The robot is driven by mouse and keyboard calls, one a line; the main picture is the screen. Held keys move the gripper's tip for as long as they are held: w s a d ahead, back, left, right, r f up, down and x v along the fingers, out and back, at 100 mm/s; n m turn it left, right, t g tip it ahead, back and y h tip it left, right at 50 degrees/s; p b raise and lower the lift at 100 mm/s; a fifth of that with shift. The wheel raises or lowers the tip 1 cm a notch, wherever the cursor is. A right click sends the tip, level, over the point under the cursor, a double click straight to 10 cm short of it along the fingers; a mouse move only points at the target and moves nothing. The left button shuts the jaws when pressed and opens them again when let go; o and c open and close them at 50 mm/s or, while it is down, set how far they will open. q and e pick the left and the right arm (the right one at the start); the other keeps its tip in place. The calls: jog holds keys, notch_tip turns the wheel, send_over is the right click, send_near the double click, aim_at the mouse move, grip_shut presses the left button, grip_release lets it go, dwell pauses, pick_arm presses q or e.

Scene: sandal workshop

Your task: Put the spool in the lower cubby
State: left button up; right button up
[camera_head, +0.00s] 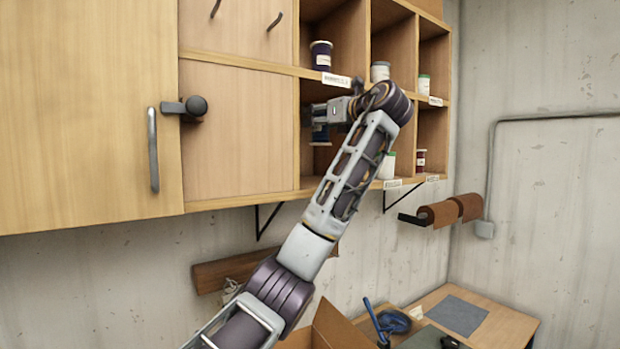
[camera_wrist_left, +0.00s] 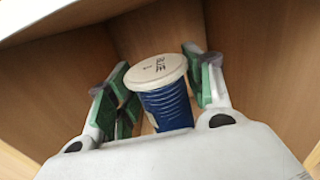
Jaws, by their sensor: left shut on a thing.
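My left gripper (camera_head: 322,113) reaches into the leftmost lower cubby (camera_head: 312,168) of the wall shelf. It is shut on the blue spool (camera_wrist_left: 168,105), which has a cream top with dark lettering. In the left wrist view the green-padded fingers (camera_wrist_left: 162,88) stand on either side of the spool, with wooden cubby walls around it. The spool also shows in the head view (camera_head: 320,134), small and partly hidden, below the gripper and seemingly above the cubby floor. My left wrist covers much of the cubby's right side. My right gripper is not in view.
A dark spool (camera_head: 321,56) stands in the cubby above. White containers (camera_head: 380,71) and a red one (camera_head: 421,160) stand in cubbies to the right. A closed cabinet door (camera_head: 90,110) is at left. A workbench (camera_head: 500,322) and brown rolls (camera_head: 440,214) are lower right.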

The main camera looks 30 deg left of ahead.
aim_at(326, 142)
pick_arm(q)
jog(key=shift+f, duration=0.1)
jog(key=shift+f, duration=0.6)
jog(key=shift+f+p, duration=0.4)
jog(key=shift+f, duration=1.8)
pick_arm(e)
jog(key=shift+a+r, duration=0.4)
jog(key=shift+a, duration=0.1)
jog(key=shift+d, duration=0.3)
pick_arm(q)
jog(key=shift+f, duration=0.35)
jog(key=shift+f+p, duration=0.4)
jog(key=shift+f, duration=1.3)
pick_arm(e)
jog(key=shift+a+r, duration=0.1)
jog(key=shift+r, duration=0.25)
